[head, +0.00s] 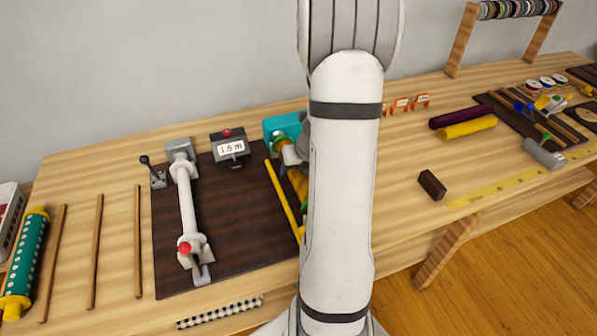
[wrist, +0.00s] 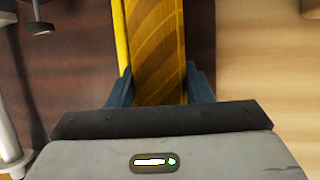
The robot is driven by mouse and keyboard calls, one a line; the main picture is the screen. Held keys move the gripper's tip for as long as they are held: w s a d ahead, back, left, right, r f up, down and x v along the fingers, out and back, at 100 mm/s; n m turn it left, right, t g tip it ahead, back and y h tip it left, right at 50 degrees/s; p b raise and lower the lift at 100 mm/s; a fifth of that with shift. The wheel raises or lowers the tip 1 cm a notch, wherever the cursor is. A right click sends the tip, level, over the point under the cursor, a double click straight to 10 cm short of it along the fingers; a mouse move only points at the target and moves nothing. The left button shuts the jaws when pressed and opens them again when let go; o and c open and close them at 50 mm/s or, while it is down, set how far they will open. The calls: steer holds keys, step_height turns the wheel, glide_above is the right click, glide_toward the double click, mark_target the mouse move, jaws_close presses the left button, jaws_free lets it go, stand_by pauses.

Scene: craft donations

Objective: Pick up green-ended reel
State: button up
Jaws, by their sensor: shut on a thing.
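A reel wound with gold patterned cloth (wrist: 160,45) runs up the wrist view between the two dark blue fingers of my gripper (wrist: 158,92). The fingers press on both its sides. My gripper is mostly hidden there, and I cannot tell whether the reel is clear of the board.
A yellow bar (head: 283,200) lies along the reel's left on the dark board (head: 232,225). A white roller stand (head: 188,210) and a length display (head: 231,148) are further left. A green roll with yellow ends (head: 25,260) lies far left. A dark block (head: 431,185) lies right.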

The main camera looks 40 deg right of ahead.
steer(key=shift+r, duration=0.1)
step_height(320, 180, up, 10)
steer(key=p, duration=0.4)
stand_by(0.8)
